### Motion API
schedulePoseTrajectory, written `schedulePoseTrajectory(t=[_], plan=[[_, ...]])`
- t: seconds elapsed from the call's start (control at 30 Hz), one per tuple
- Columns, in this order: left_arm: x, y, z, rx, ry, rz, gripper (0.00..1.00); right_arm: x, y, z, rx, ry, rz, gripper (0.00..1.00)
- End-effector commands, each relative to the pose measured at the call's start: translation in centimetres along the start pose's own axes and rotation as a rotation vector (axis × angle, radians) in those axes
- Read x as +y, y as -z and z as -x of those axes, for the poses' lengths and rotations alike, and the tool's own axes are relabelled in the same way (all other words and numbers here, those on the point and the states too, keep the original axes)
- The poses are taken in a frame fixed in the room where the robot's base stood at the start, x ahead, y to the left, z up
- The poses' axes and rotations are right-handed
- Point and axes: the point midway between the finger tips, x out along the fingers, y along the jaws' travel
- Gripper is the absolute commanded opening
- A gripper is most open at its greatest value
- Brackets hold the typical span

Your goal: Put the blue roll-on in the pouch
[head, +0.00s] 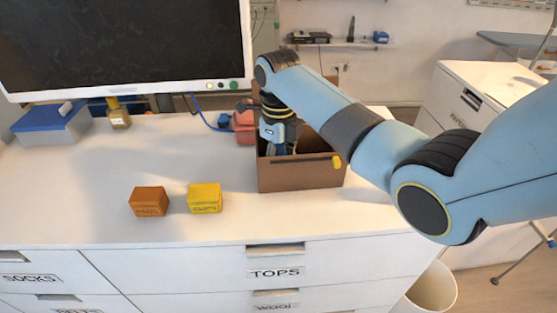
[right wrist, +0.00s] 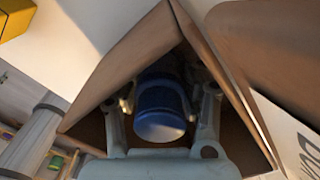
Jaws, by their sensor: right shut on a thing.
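The pouch is a brown, open-topped, box-like holder (head: 300,177) on the white chest top, with a yellow fastener on its front. My right gripper (head: 278,147) reaches down into its opening; its fingertips are hidden by the front wall. In the right wrist view, the gripper (right wrist: 160,102) is shut on the blue roll-on (right wrist: 162,118), whose rounded blue end faces the camera. The brown pouch walls (right wrist: 120,75) surround the roll-on and the fingers. Whether the roll-on touches the pouch floor cannot be told. My left gripper is not in view.
An orange box (head: 149,201) and a yellow box (head: 204,198) stand left of the pouch. A monitor (head: 125,45), a blue-lidded box (head: 50,123) and an amber bottle (head: 118,113) are at the back left. The front left top is clear.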

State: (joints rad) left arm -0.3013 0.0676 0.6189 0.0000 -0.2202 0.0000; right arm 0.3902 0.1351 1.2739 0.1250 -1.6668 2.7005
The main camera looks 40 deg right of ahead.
Motion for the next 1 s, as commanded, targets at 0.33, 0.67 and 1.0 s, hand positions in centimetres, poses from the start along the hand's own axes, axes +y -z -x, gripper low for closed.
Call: schedulePoseTrajectory(t=[0.33, 0.67, 1.0], plan=[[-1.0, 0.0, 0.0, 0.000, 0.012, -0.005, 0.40, 0.0, 0.0, -0.2, 0.000, 0.000, 0.000, 0.49], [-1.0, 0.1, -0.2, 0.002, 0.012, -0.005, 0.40, 0.0, -0.1, 0.5, -0.003, 0.001, 0.000, 0.49], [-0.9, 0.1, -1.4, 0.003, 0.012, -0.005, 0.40, -0.1, -0.1, 7.5, -0.005, 0.003, 0.000, 0.49]])
